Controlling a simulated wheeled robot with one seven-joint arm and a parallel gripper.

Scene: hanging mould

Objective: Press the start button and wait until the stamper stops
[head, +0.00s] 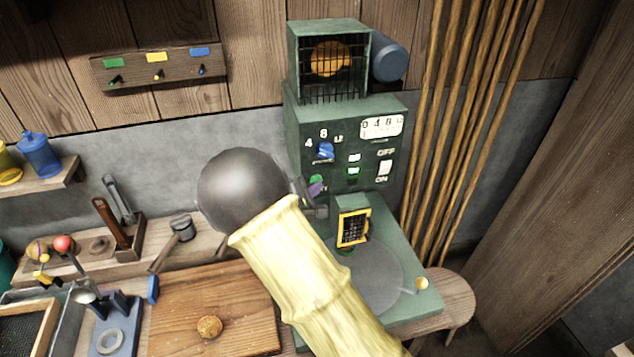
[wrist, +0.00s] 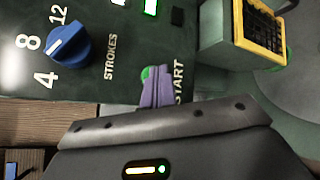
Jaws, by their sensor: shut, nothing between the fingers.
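The green stamping machine (head: 345,130) stands at the back wall. Its green start button (wrist: 146,73), beside the word START, is partly covered by my gripper's purple fingers. My gripper (wrist: 155,80) is shut and empty, with its tips at the button; I cannot tell whether it is pushed in. In the head view, my gripper (head: 316,188) is at the panel's lower left, beside the green button (head: 316,179). The blue strokes knob (wrist: 69,45) sits among 4, 8 and 12. The yellow-framed stamper head (head: 354,228) is over the round plate (head: 375,275).
Two lit lamps (head: 354,163), a white OFF/ON switch (head: 385,168) and a counter dial (head: 382,126) are on the panel. A wooden board (head: 180,320) with a round brown piece (head: 210,326) lies left of my arm. Pipes (head: 465,110) rise right of the machine.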

